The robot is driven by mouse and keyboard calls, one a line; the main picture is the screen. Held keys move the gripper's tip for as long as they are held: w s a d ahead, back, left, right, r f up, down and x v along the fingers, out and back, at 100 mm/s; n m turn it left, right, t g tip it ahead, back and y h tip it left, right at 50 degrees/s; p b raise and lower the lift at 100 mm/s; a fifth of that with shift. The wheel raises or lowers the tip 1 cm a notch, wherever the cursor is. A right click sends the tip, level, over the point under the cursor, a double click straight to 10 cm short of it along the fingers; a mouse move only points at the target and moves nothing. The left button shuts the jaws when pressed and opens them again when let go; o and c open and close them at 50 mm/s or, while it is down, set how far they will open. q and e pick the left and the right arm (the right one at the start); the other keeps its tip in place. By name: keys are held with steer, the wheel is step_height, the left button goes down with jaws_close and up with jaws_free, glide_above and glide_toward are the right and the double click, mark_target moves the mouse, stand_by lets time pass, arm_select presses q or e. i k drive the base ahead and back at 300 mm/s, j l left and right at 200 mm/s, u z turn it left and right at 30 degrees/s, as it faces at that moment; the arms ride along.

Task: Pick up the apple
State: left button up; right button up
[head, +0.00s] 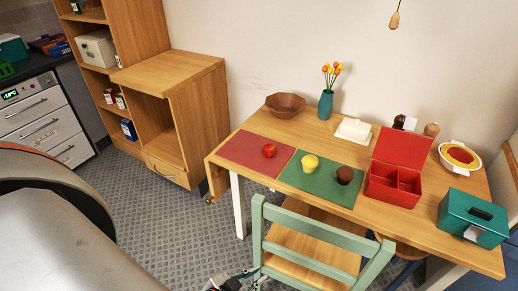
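A small red apple (270,151) rests on the red placemat (240,147) at the left end of the wooden table. My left gripper (238,281) only just shows at the bottom edge, low in front of the green chair and well apart from the apple. Most of it is cut off, so I cannot tell whether its fingers are open or shut. My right gripper is not in view.
A wooden bowl (285,104) stands behind. A green chair (320,228) blocks the table's front; a red box (392,198) stands right. Floor is clear at left.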

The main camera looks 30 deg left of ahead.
mark_target(270, 150)
steer(key=j, duration=0.5)
steer(key=k+j+z, duration=0.15)
steer(key=j, duration=0.85)
steer(key=j+z, duration=0.15)
steer(key=j, duration=0.8)
steer(key=k+j+z, duration=0.15)
steer(key=j, duration=0.35)
steer(key=i, duration=0.05)
